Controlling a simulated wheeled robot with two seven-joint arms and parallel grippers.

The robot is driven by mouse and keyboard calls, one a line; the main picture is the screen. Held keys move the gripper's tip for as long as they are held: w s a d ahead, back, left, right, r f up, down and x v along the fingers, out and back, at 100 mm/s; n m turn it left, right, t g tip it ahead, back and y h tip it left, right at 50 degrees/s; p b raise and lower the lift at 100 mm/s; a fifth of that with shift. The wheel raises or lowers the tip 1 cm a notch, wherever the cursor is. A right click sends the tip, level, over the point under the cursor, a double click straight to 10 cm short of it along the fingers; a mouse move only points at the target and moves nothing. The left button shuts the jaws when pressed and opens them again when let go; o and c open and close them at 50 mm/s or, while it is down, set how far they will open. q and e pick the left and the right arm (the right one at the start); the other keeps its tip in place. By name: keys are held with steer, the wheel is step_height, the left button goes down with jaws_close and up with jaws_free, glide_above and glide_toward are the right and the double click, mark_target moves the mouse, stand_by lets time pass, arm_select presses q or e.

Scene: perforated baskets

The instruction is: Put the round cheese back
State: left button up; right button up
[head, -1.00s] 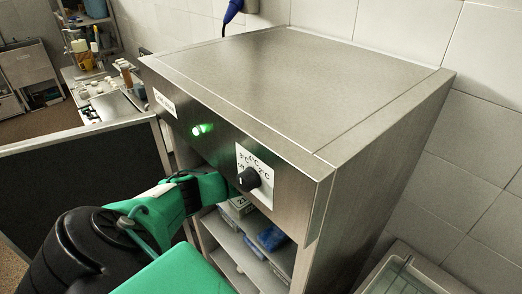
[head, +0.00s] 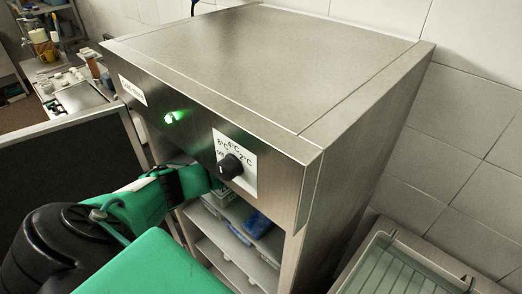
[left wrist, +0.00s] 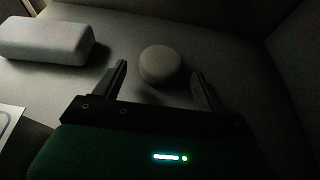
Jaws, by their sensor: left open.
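In the left wrist view a round, pale cheese (left wrist: 162,65) sits on a shelf inside the dim fridge compartment. My left gripper (left wrist: 160,80) is open, with its two fingers reaching toward the cheese, one on each side of its near edge. The left fingertips are hidden there. My right gripper is not seen.
A pale oblong block (left wrist: 45,40) lies on the same shelf, left of the cheese. The fridge's dark open door (head: 75,165) stands at the left. Lower shelves hold a blue item (head: 257,224). A lidded glass-topped container (head: 405,268) stands at the lower right.

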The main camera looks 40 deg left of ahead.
arm_select(q)
steer(key=p+v, duration=0.2)
steer(key=v, duration=0.4)
steer(key=shift+w+d+p, duration=0.15)
steer(key=shift+d+p, duration=0.05)
steer(key=shift+p, duration=0.1)
steer(key=shift+d, duration=0.35)
steer(key=shift+d+r+b, duration=0.3)
steer(key=shift+d+r, duration=0.05)
steer(key=shift+d, duration=0.4)
steer(key=shift+r, duration=0.1)
